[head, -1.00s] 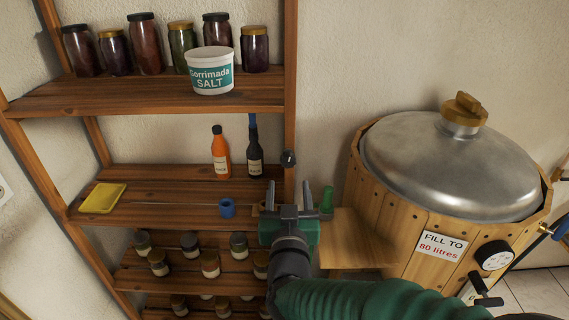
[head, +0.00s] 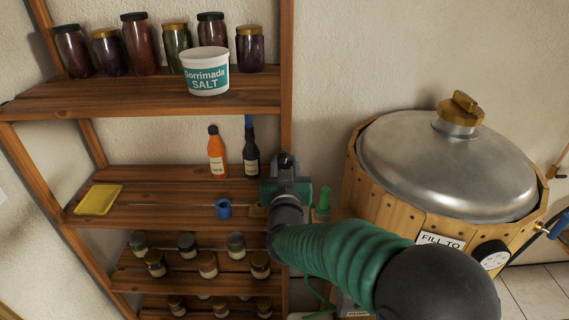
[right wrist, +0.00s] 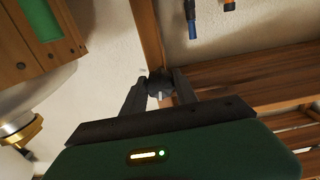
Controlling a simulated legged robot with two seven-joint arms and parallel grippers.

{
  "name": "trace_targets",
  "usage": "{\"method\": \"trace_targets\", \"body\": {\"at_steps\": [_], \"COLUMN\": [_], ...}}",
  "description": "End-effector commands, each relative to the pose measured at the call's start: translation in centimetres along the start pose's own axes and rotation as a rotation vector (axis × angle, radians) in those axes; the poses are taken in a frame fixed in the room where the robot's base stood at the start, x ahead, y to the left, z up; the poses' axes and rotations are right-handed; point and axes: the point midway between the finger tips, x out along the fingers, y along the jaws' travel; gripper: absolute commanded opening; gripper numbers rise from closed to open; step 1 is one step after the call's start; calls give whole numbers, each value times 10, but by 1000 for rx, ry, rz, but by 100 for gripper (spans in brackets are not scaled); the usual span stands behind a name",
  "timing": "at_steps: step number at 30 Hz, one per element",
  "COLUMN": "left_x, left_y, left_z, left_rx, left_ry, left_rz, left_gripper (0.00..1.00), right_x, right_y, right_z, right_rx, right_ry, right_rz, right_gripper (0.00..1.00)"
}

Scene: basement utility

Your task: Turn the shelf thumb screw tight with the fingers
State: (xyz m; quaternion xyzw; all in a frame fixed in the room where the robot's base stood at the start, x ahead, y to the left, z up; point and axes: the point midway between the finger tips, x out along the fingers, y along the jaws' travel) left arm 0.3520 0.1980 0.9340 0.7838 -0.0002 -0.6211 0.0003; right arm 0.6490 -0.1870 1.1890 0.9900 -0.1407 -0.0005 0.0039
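The shelf thumb screw (right wrist: 160,83) is a small dark knob on the shelf's right upright. In the head view it shows (head: 286,160) just beyond my right gripper (head: 287,170), partly hidden by it. In the right wrist view, the fingers of my right gripper (right wrist: 159,88) stand on either side of the knob, and their tips appear to touch it. A small pale tip sticks out of the knob towards the camera. My left gripper is in neither view.
The wooden shelf (head: 150,98) holds jars and a salt tub (head: 205,72). A lidded wooden vat (head: 445,170) stands right.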

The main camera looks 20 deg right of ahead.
Motion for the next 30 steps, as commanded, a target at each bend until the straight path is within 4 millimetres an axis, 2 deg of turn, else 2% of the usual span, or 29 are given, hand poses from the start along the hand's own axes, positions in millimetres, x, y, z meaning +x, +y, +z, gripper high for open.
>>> {"method": "trace_targets", "body": {"at_steps": [1,6,7,20,30], "left_x": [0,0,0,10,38], "left_y": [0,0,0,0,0], "left_z": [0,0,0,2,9], "left_rx": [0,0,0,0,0], "left_ry": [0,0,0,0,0], "left_rz": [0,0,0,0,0], "left_gripper": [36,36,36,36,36], "right_x": [0,0,0,0,0], "right_y": [-1,-1,-1,-1,-2], "right_z": [0,0,0,3,5], "right_rx": [0,0,-1,74,334], "right_ry": [0,0,0,0,0], "right_rz": [-2,-3,-3,-3,-3], "right_gripper": [24,2,0,0,0]}}
